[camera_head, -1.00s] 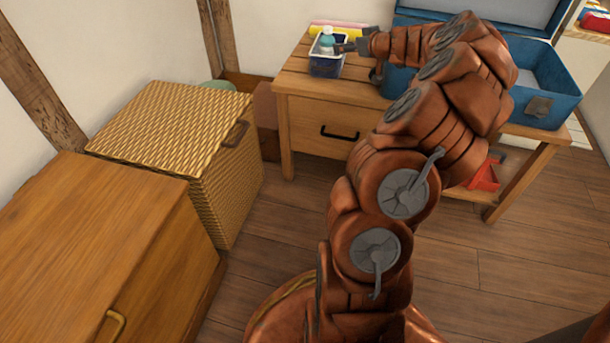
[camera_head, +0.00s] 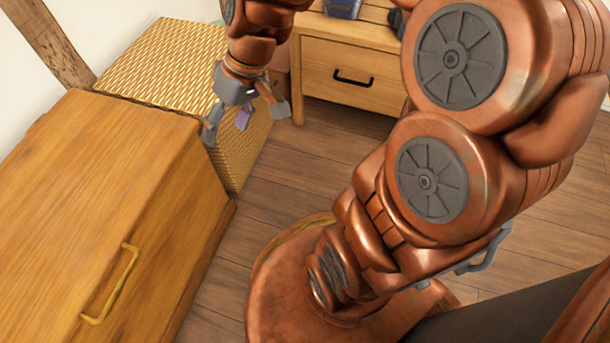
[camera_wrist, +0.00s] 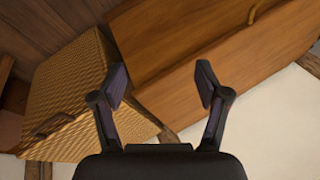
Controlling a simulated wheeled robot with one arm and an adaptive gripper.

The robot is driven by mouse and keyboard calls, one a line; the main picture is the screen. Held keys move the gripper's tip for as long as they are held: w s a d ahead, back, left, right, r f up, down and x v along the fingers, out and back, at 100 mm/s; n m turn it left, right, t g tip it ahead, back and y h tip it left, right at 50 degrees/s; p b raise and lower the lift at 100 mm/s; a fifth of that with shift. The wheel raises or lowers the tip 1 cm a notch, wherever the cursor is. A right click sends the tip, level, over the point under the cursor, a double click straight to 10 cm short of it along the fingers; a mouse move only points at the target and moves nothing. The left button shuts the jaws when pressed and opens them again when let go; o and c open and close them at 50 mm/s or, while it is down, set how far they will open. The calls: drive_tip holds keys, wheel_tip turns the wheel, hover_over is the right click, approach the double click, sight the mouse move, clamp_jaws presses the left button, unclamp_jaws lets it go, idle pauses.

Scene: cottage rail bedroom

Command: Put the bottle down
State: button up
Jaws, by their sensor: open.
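My gripper (camera_head: 252,122) is open with its fingers spread wide and nothing between them. It points down near the right edge of the wooden cabinet and in front of the wicker basket. In the wrist view the open fingers (camera_wrist: 161,82) are also empty. The bottle is not visible in either current view. Only the lower part of the blue container (camera_head: 342,9) shows, on the wooden desk (camera_head: 375,35) at the top edge of the head view.
A wooden cabinet (camera_head: 110,190) with a brass handle fills the left, its top bare. A wicker basket (camera_head: 165,65) stands behind it; both also show in the wrist view, the cabinet (camera_wrist: 220,50) and the basket (camera_wrist: 72,85). Plank floor (camera_head: 310,160) lies open before the desk.

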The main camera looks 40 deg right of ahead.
drive_tip(key=s+d+f+m+g+h, duration=0.1)
drive_tip(key=s+d+g+h, duration=0.1)
drive_tip(key=s, duration=0.7)
drive_tip(key=s+d+f+m+g+h, duration=0.1)
drive_tip(key=s+d+f+g+h, duration=0.1)
drive_tip(key=s, duration=0.7)
drive_tip(key=shift+s+d+f+m+h, duration=0.2)
drive_tip(key=shift+s+m+h, duration=0.1)
drive_tip(key=shift+h, duration=0.2)
drive_tip(key=shift+w+a, duration=0.1)
